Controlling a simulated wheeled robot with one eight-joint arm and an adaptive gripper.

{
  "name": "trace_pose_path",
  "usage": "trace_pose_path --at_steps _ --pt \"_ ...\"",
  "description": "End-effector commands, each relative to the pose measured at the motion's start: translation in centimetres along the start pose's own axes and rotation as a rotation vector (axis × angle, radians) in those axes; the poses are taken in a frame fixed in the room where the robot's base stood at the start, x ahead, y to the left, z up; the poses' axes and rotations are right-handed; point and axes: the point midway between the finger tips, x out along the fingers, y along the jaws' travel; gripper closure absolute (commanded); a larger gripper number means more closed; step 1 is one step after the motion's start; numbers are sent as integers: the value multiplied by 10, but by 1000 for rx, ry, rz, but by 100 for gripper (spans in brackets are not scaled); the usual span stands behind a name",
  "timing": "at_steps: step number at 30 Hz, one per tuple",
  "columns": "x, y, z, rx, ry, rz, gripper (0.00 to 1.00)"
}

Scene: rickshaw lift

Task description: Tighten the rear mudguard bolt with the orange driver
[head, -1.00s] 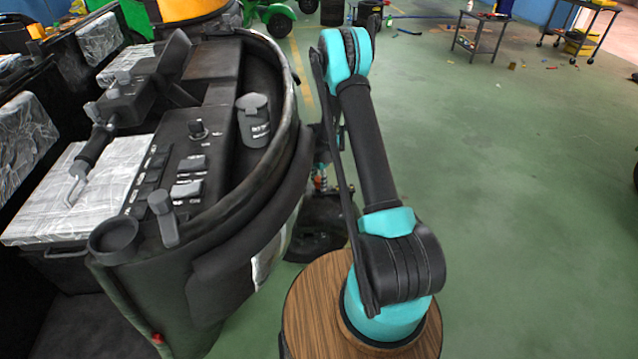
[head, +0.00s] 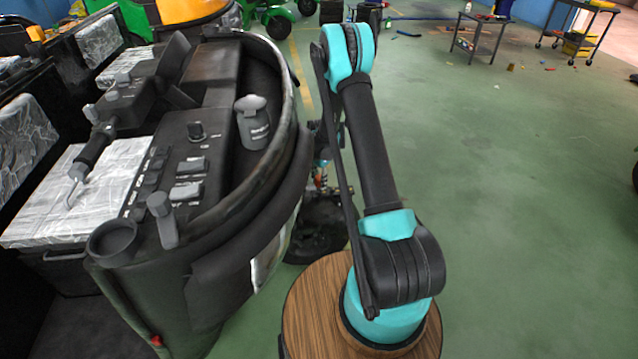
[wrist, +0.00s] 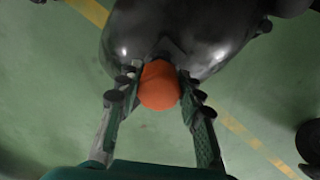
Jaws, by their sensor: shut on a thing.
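My gripper (wrist: 159,73) is shut on the orange driver (wrist: 160,88), seen in the wrist view as a rounded orange end between the two fingers. Just beyond the fingertips is a glossy black curved surface (wrist: 205,35), which looks like the mudguard. The driver's tip and the bolt are hidden, so I cannot tell whether they touch. In the head view my gripper is mostly hidden behind my arm and the dark vehicle body.
The dark vehicle body (head: 225,230), with a control panel and a plastic-wrapped seat (head: 85,190), stands close on the left of my arm. Open green floor (head: 520,220) lies to the right. Carts (head: 478,38) stand far back.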

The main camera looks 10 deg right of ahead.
Motion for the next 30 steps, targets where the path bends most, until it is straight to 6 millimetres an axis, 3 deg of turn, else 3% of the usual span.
trace_pose_path --at_steps 18,30 --pt "-9 -2 1 -24 -1 -3 98" --pt "-9 -2 1 -504 7 -7 98"
